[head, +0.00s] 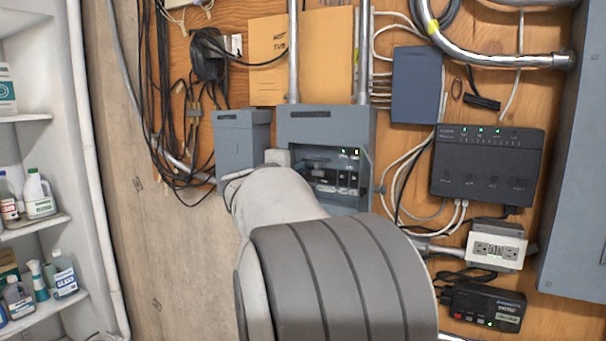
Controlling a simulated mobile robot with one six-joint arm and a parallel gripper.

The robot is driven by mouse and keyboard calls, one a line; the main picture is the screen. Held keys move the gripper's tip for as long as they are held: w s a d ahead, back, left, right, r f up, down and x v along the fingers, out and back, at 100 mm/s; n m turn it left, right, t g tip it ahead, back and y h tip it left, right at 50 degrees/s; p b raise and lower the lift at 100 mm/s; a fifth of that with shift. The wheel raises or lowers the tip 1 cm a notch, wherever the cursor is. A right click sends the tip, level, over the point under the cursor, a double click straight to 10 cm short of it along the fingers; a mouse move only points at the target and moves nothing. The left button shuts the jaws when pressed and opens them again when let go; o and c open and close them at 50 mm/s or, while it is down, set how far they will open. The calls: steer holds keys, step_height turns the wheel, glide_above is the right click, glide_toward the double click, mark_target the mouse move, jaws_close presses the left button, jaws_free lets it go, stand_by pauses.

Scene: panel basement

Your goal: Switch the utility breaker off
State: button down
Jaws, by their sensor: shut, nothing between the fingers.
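A grey breaker box (326,124) is mounted on the wooden board in the middle of the head view. Its recessed front shows dark breaker switches (348,178) in rows, with small green lights (343,152) above them. The labels and the lever positions are too small to read, so I cannot tell which one is the utility breaker. My grey and white arm reaches up from the bottom and covers the box's lower left part. My gripper's fingers are hidden behind the arm, and I cannot see whether they touch the box.
A smaller grey box (242,139) adjoins on the left. A black device (487,167), a white outlet box (496,245) and a blue-grey box (416,85) are to the right. Loose black cables (160,90) hang upper left. Shelves with bottles (40,195) stand far left; a grey cabinet (580,170) far right.

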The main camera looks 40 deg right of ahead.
steer(key=shift+f+b, duration=0.6)
steer(key=shift+f, duration=0.05)
steer(key=shift+d, duration=0.15)
steer(key=shift+r, duration=0.35)
stand_by(0.4)
steer(key=b+v, duration=0.3)
steer(key=v, duration=0.4)
stand_by(0.4)
stand_by(0.4)
